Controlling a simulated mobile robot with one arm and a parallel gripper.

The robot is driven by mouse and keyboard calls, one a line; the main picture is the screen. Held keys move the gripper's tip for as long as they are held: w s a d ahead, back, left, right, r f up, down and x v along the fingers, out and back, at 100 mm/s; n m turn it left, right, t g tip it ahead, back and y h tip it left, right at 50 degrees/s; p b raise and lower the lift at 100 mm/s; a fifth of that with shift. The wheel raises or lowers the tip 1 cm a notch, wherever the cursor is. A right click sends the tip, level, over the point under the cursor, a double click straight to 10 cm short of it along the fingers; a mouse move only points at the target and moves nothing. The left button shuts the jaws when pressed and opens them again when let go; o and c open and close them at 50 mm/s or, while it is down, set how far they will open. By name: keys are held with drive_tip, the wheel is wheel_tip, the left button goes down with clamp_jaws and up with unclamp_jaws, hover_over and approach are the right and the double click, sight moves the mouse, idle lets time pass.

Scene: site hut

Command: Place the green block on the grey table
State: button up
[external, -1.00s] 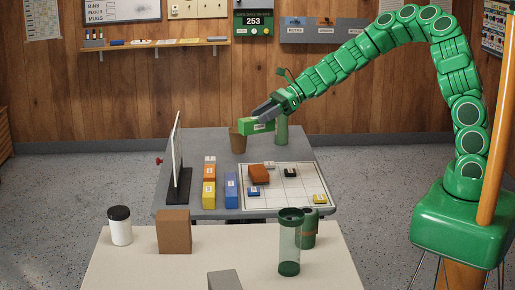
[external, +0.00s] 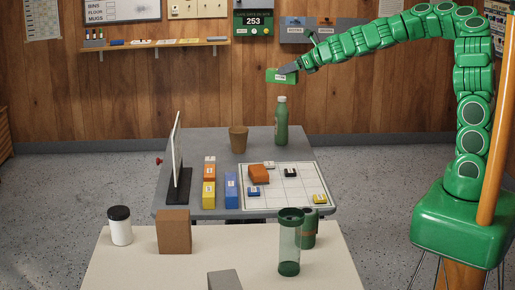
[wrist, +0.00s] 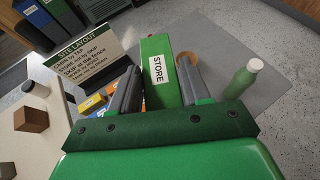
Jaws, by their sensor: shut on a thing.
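The green block (external: 281,76) is held in the air by my gripper (external: 290,69), high above the back part of the grey table (external: 200,145). In the wrist view the green block (wrist: 158,72) has a white label reading STORE and sits between the two fingers of my gripper (wrist: 160,90), which is shut on it. The grey table (wrist: 218,70) shows below and behind the block in the wrist view. The block is clear of the table and touches nothing else that I can see.
On the grey table stand a brown cup (external: 238,139), a green bottle (external: 281,122), a sign on a stand (external: 177,160), orange-yellow (external: 208,194) and blue (external: 231,190) blocks, and a white grid board (external: 290,200) with small pieces. The table's back left is clear. A cream table (external: 130,270) is nearer.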

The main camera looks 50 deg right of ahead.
drive_tip(key=s+a+f+n+g+y, duration=0.3)
drive_tip(key=s+f+n+y, duration=0.15)
drive_tip(key=s+f, duration=0.65)
drive_tip(key=s+a+f+n+g+y, duration=0.25)
drive_tip(key=s+f+n+g, duration=0.2)
drive_tip(key=s+f, duration=0.6)
drive_tip(key=shift+t+y, duration=0.4)
drive_tip(key=shift+t, duration=0.05)
drive_tip(key=w+f, duration=0.2)
drive_tip(key=w, duration=0.1)
drive_tip(key=w+a+f, duration=0.1)
drive_tip(key=w+f, duration=0.1)
drive_tip(key=w, duration=0.2)
drive_tip(key=w+f, duration=0.3)
drive_tip(key=w, duration=0.1)
drive_tip(key=shift+a, duration=0.15)
drive_tip(key=shift+w+a+f, duration=0.1)
drive_tip(key=shift+w+f, duration=0.05)
drive_tip(key=shift+f, duration=0.15)
drive_tip(key=shift+w+f, duration=0.1)
drive_tip(key=shift+f, duration=1.4)
drive_tip(key=o, duration=1.1)
drive_tip(key=shift+f, duration=0.1)
drive_tip(key=shift+o, duration=0.2)
